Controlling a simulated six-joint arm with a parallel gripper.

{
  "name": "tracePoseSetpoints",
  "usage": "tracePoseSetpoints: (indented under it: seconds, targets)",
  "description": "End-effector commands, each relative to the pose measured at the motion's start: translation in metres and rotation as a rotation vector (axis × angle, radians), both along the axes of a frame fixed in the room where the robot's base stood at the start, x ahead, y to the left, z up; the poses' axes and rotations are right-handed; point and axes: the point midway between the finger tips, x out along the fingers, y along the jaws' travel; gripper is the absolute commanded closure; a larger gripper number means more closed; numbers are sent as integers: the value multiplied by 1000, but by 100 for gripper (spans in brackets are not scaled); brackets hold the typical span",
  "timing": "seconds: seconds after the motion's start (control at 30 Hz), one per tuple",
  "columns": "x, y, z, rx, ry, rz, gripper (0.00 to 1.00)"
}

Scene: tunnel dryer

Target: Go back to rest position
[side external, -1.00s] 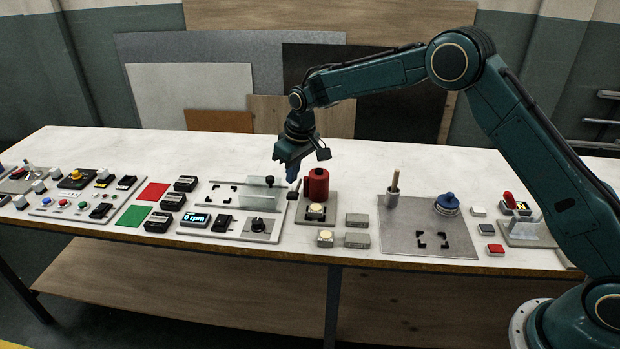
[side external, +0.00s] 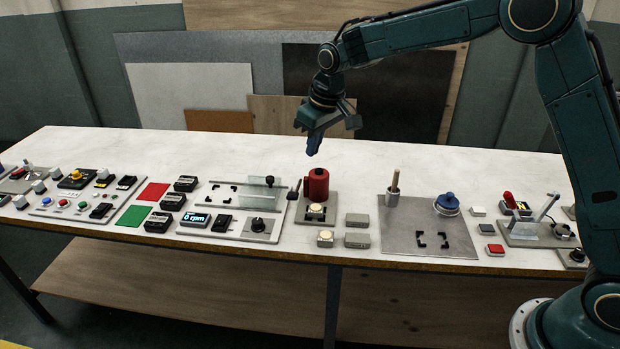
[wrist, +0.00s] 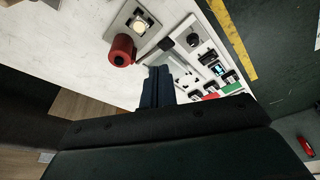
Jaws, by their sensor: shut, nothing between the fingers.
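My gripper (side external: 313,147) is shut and empty. It hangs in the air above the white workbench (side external: 340,172), above and slightly behind the red cylinder (side external: 317,184), touching nothing. In the wrist view, the shut fingers (wrist: 157,80) point down over the bench, with the red cylinder (wrist: 122,50) to their left in the picture.
Control panels with buttons and switches (side external: 80,195), a display reading 0 rpm (side external: 194,219) and a clear sliding plate (side external: 262,190) fill the bench's left. A grey plate (side external: 420,235) holds a wooden-handled tool and a blue-topped item (side external: 447,201). Boards lean behind.

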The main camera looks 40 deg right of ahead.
Motion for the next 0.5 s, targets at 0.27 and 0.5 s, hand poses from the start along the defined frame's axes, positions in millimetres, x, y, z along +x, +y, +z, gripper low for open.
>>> tracePoseSetpoints:
  seconds: [0.27, 0.5]
  targets:
    - [-54, -16, 57, 5, -41, -36, 100]
    - [-105, -28, 92, 9, -73, -65, 100]
